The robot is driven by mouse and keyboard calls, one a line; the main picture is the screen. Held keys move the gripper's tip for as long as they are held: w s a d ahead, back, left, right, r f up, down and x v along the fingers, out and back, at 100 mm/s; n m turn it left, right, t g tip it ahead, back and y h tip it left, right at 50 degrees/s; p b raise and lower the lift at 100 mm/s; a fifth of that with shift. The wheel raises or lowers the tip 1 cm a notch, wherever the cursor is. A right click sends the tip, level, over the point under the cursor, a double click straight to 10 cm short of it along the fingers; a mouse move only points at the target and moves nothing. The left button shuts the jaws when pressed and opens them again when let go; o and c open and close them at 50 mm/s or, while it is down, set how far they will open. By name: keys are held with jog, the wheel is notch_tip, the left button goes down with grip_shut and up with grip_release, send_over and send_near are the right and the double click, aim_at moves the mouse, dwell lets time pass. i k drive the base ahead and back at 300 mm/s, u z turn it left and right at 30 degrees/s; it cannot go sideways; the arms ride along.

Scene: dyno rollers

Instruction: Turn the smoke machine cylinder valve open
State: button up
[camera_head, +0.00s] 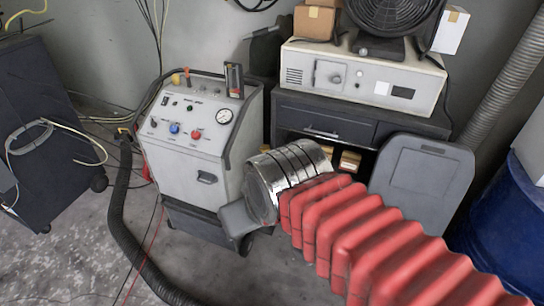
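A white wheeled machine (185,170), which looks like the smoke machine, stands left of centre. Its sloped top panel carries a round gauge (224,116), a blue knob (174,128) and a red knob (196,134). A small yellow and red fitting (177,78) sits at its top rear edge. I cannot tell which of these is the cylinder valve, and no gas cylinder is clearly visible. My arm, with a red ribbed sleeve and a shiny metal wrist, reaches in from the lower right. My gripper (238,220) shows as a grey part beside the machine's lower right; its fingertips are not clear.
A dark cabinet (325,122) behind carries a white box unit (360,78) and a black fan (390,15). A blue drum (505,235) stands at right. A black hose (125,220) and thin cables lie on the floor at left. A dark cart (45,120) stands far left.

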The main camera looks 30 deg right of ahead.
aim_at(264, 148)
jog(key=z, duration=0.05)
jog(key=k, duration=0.5)
jog(key=u, duration=0.5)
jog(key=i, duration=1.85)
jog(key=z, duration=0.55)
jog(key=i, duration=0.3)
jog(key=z, duration=0.25)
